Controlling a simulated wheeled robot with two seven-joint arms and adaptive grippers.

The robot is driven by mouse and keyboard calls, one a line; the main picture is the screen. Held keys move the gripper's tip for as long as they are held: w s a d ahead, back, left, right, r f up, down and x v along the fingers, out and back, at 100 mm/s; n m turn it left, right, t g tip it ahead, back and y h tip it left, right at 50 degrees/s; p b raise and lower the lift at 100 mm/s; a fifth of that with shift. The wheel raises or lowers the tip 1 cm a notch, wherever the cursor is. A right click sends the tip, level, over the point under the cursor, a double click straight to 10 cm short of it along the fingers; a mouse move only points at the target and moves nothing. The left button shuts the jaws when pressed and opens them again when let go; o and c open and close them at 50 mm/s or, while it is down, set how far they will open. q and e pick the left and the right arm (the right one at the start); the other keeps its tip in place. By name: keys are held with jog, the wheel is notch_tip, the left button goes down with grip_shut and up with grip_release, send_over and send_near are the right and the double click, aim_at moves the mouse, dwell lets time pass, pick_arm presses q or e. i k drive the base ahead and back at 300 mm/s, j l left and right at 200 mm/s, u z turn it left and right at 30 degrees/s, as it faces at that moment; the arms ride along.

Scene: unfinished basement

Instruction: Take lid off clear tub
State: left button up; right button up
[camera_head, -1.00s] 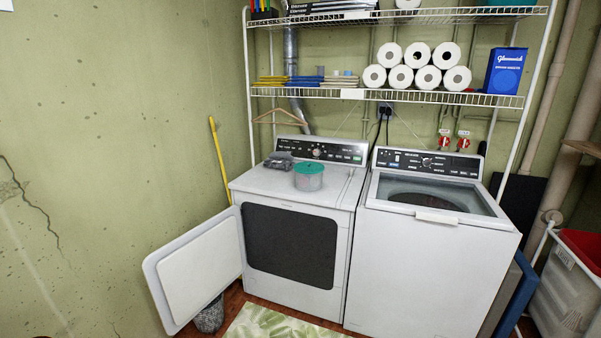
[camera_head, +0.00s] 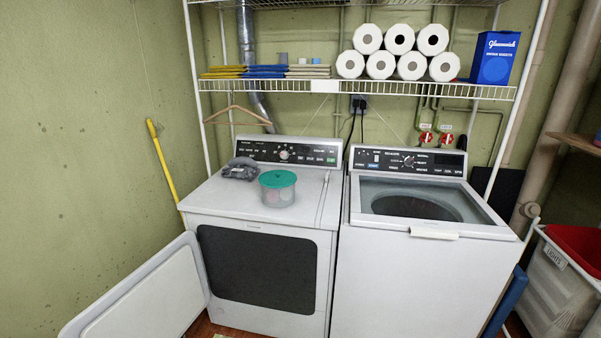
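The clear tub (camera_head: 278,197) stands upright on top of the white dryer (camera_head: 225,208), near the middle of its top. Its round teal-green lid (camera_head: 278,179) sits on the tub's rim. The contents show only faintly through the wall and I cannot tell what they are. Neither of my grippers is in view.
A dark grey crumpled cloth (camera_head: 240,169) lies left of the tub. The dryer door (camera_head: 150,300) hangs open at lower left. A wire shelf (camera_head: 330,88) with paper rolls (camera_head: 380,65) hangs above.

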aim_at(273, 178)
jog(key=i+j+z, duration=0.75)
jog(key=i+j, duration=0.05)
jog(key=i, duration=0.1)
